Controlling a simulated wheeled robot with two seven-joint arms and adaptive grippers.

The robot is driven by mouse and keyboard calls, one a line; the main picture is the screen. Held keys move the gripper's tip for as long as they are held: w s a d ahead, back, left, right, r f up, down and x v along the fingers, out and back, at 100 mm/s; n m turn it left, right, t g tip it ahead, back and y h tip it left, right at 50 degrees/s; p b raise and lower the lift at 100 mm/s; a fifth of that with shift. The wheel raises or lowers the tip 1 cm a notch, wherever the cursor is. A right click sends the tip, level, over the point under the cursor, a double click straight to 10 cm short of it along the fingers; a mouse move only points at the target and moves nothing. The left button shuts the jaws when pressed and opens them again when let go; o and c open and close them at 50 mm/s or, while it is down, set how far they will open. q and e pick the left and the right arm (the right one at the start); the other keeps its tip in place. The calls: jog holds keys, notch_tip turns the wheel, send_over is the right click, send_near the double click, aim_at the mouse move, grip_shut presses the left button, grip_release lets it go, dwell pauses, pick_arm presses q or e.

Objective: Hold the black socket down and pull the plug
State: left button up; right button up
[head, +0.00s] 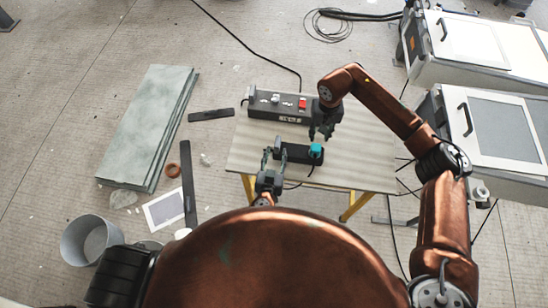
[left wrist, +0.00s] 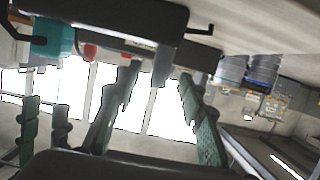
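The black socket (head: 294,152) lies on the table, a dark block with a teal plug (head: 316,151) at its right end. In the left wrist view the socket (left wrist: 105,14) spans the top, with the teal plug (left wrist: 52,38) at left. My left gripper (head: 272,156) is at the socket's left end. Its green-padded fingers (left wrist: 158,88) are spread with nothing between them; I cannot tell whether they touch the socket. My right gripper (head: 321,134) points down just behind and above the plug, its fingertips apart and apparently empty.
A black box (head: 280,106) with a red switch stands at the table's back, close to my right gripper. The table (head: 365,150) is bare at right. Grey-green sheets (head: 148,120) and a bucket (head: 88,240) are on the floor at left. White-topped cabinets (head: 505,130) stand at right.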

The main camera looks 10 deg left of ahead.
aim_at(277, 144)
pick_arm(q)
jog(key=x, duration=0.6)
jog(key=shift+s, duration=0.1)
grip_shut()
dwell(0.3)
